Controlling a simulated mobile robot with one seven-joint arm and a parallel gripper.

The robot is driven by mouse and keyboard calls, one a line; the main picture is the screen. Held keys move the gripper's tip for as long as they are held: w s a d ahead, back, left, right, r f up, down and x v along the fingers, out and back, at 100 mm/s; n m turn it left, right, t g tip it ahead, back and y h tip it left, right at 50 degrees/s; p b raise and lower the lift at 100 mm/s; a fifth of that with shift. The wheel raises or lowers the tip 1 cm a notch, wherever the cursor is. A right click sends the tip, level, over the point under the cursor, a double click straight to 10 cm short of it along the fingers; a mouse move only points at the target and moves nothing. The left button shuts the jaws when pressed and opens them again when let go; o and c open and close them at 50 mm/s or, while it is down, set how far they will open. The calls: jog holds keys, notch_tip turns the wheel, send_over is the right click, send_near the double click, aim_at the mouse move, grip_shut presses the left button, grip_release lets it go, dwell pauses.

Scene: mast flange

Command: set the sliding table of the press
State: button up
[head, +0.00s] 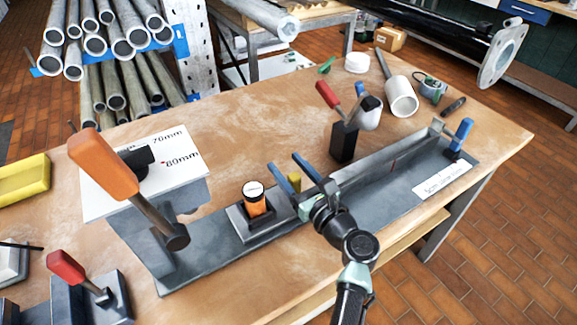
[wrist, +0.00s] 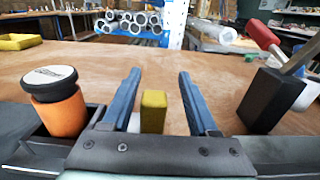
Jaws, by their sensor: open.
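The press has a long grey base (head: 205,258) on the workbench, with an orange-handled lever (head: 103,164) at its left end. A low dark block (head: 238,222) on the base, which looks like the sliding table, carries an orange cylinder with a black-rimmed white cap (head: 254,198); the cylinder also shows at the left of the wrist view (wrist: 62,112). A small upright yellow peg (head: 294,181) stands just right of it. My gripper (head: 283,162) is open, its blue fingers either side of the yellow peg (wrist: 153,112) in the wrist view, with gaps visible. The peg's foot is hidden.
A white board (head: 110,195) marked 70mm and 80mm lies behind the lever. A black block with a red-handled clamp (head: 343,140) stands behind the rail. A blue-handled clamp (head: 461,136) and a white label (head: 442,180) are at the right end.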

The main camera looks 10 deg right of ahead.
jog(key=shift+s, duration=0.1)
jog(key=v, duration=1.2)
jog(key=shift+s+d+p, duration=0.15)
jog(key=shift+s+p, duration=0.25)
